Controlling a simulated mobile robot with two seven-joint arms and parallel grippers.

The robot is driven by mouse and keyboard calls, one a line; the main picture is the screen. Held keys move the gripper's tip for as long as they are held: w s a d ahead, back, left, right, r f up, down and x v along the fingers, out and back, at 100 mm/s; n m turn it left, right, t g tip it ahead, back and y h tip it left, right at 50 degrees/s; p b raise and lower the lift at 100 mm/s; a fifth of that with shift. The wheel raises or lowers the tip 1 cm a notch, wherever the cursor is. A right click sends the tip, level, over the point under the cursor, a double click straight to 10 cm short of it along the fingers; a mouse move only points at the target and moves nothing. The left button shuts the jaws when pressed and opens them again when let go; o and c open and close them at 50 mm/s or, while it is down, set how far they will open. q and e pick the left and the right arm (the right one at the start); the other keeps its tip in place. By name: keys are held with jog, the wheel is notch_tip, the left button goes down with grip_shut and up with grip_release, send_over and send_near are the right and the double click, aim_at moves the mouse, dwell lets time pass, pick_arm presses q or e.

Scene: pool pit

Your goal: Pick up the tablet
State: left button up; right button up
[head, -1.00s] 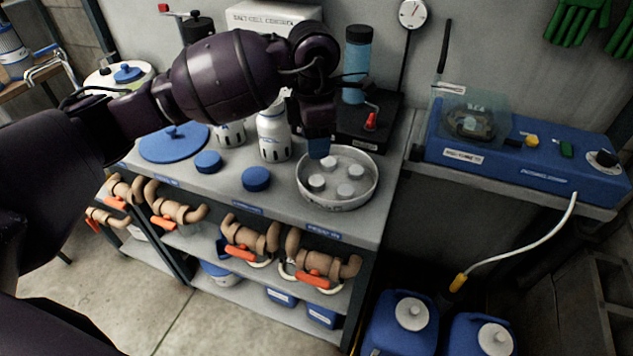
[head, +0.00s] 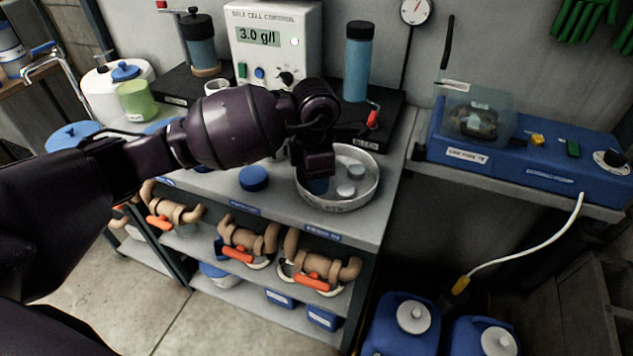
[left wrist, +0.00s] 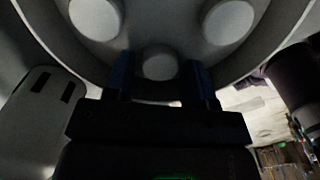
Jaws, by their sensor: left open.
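The round metal dish (head: 345,206) stands on the grey bench top with white tablets in it. Two tablets show in the head view, one nearer (head: 345,190) and one farther (head: 356,171); my gripper hides the dish's left part. My left gripper (head: 318,187) points down into the dish. In the left wrist view its two blue fingers (left wrist: 160,80) are apart, with one pale tablet (left wrist: 159,63) showing between them. I cannot tell whether they touch it. Two more tablets lie beyond, left (left wrist: 94,17) and right (left wrist: 228,20). My right gripper is not in view.
A blue cap (head: 254,178) lies left of the dish. A blue bottle (head: 358,62) and a black stand with a red lever (head: 373,118) are behind it. A white slotted container (left wrist: 40,115) is close by in the wrist view. The bench's front edge is near.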

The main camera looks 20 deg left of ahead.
pick_arm(q)
jog(key=shift+f, duration=0.3)
jog(key=c, duration=0.7)
jog(key=shift+r, duration=0.1)
